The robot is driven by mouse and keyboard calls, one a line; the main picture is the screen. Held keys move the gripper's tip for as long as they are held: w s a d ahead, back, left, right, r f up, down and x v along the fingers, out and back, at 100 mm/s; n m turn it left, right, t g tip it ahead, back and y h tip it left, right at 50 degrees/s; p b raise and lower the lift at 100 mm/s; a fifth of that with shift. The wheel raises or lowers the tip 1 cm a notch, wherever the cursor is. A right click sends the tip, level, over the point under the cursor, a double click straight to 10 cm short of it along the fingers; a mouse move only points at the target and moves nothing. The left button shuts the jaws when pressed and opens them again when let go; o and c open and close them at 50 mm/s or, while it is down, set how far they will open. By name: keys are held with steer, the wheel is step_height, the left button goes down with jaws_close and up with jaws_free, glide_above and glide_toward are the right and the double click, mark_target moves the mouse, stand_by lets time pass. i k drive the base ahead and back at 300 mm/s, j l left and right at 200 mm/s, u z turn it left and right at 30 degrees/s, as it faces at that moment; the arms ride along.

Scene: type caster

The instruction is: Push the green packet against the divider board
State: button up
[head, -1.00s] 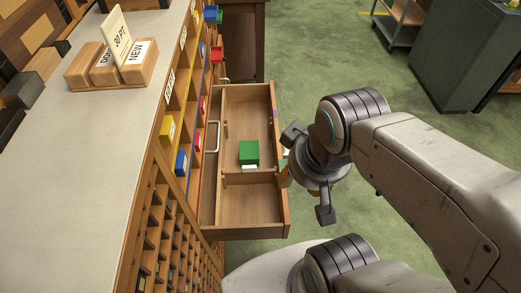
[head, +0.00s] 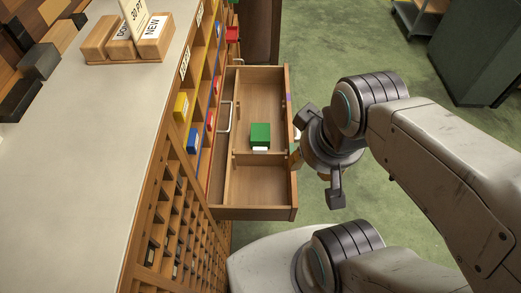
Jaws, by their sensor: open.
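The green packet (head: 260,134) sits inside an open wooden drawer (head: 258,212), with a white part showing at its near end. The divider board (head: 247,159) runs crosswise in the drawer, just on the near side of the packet. The white end lies close to the board; I cannot tell whether they touch. My gripper (head: 320,156) is open and empty, its fingers spread wide. It is beside the drawer's right-hand end, outside it, to the right of the packet. Its exact height over the rim is unclear.
A cabinet of pigeonholes with yellow, blue and red packets (head: 181,106) stands left of the drawer. Above it is a long countertop (head: 110,150) with a wooden sign holder (head: 154,46). Green floor (head: 310,60) is clear beyond the drawer's right.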

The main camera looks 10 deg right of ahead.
mark_target(259, 132)
steer(key=i+l+u, duration=0.1)
steer(key=u, duration=0.35)
steer(key=l+u, duration=0.3)
steer(key=u, duration=0.15)
steer(key=l+u, duration=0.25)
steer(key=u, duration=0.2)
steer(key=l+u, duration=0.25)
steer(key=u, duration=0.2)
steer(key=l+u, duration=0.25)
steer(key=u, duration=0.2)
steer(key=k+l+u, duration=0.1)
steer(key=u, duration=0.3)
steer(key=k+l+u, duration=0.15)
steer(key=u, duration=0.3)
steer(key=k+l+u, duration=0.15)
steer(key=u, duration=0.3)
steer(key=l, duration=0.1)
